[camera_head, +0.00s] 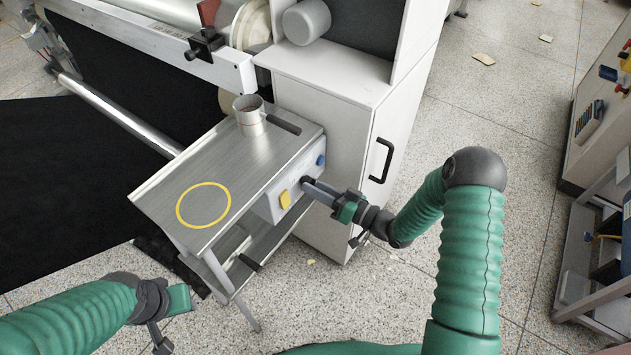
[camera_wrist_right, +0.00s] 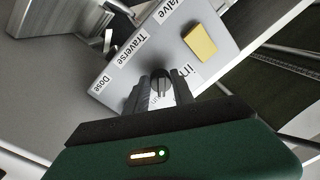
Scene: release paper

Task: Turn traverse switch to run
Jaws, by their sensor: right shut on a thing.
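A grey control box (camera_head: 268,205) hangs under the front edge of the metal side table. Its black traverse switch (camera_wrist_right: 161,84) shows in the right wrist view, below the label "Traverse" (camera_wrist_right: 131,48). My right gripper (camera_head: 309,186) reaches the box from the right in the head view. Its fingers (camera_wrist_right: 162,98) are shut on the switch knob in the wrist view, and they partly hide the label beside it. A yellow knob (camera_head: 285,199) and a blue knob (camera_head: 320,160) sit on either side. My left gripper (camera_head: 172,325) is low at the left, away from the box; its fingers are unclear.
The metal table (camera_head: 165,200) carries a yellow ring mark (camera_head: 180,216) and a metal cup (camera_head: 248,116). A white cabinet (camera_head: 335,130) with a black handle (camera_head: 381,160) stands close behind my right gripper. The speckled floor (camera_head: 500,130) to the right is mostly open.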

